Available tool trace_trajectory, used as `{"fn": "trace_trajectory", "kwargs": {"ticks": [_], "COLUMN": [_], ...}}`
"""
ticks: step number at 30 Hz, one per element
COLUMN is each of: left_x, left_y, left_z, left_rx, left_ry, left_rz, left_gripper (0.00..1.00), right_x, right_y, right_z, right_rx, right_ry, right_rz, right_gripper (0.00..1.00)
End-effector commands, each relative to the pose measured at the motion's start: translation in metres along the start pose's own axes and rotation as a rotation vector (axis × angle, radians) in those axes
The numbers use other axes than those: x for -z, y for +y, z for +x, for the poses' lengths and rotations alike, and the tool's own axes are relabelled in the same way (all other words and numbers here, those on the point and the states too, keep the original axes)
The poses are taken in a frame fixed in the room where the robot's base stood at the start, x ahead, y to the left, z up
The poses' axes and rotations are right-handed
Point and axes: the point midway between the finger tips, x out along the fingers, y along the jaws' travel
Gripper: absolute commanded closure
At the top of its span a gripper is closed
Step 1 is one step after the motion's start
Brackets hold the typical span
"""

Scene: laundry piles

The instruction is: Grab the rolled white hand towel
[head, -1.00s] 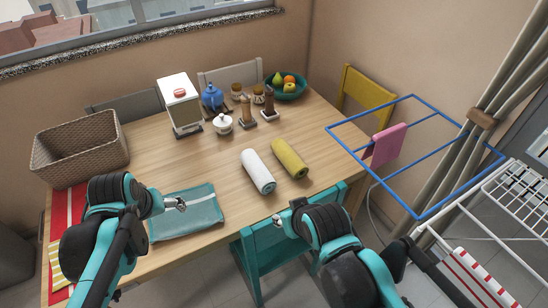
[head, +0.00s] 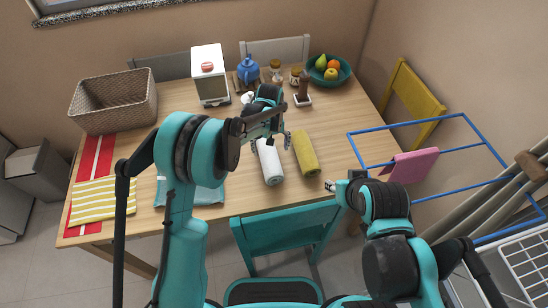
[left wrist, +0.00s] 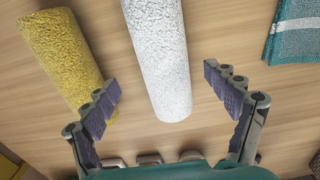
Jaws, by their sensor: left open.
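The rolled white hand towel (head: 270,165) lies on the wooden table beside a rolled yellow towel (head: 306,153). In the left wrist view the white roll (left wrist: 160,55) reaches in between my open fingers, and the yellow roll (left wrist: 62,55) is partly behind the left finger. My left gripper (head: 270,143) is open and empty above the white roll, hiding its far part in the head view. I cannot tell its exact height; no contact shows. My right gripper (head: 331,186) is near the table's front edge, right of both rolls; its jaw state is unclear.
A folded teal towel (head: 200,192) lies left of the rolls, partly behind my left arm. A teal chair (head: 283,232) is in front.

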Motion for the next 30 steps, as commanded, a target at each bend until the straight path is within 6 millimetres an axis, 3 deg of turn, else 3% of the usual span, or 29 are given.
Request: {"fn": "trace_trajectory", "kwargs": {"ticks": [12,20,23,27,30], "left_x": [-0.004,-0.004,-0.004,-0.004,-0.004], "left_y": [-0.004,-0.004,-0.004,-0.004,-0.004], "left_z": [0.055,0.059,0.059,0.059,0.059], "left_rx": [-0.001,-0.001,-0.001,-0.001,-0.001], "left_ry": [0.001,0.001,0.001,0.001,0.001], "left_rz": [0.001,0.001,0.001,0.001,0.001], "left_gripper": [0.13,0.13,0.35,0.72,0.73], "right_x": [-0.015,-0.015,-0.015,-0.015,-0.015], "right_y": [0.0,0.0,0.0,0.0,0.0], "right_z": [0.021,0.021,0.021,0.021,0.021], "right_rx": [0.0,0.0,0.0,0.0,0.0], "right_ry": [0.0,0.0,0.0,0.0,0.0], "right_rz": [0.0,0.0,0.0,0.0,0.0], "right_gripper": [0.62,0.62,0.62,0.62,0.62]}}
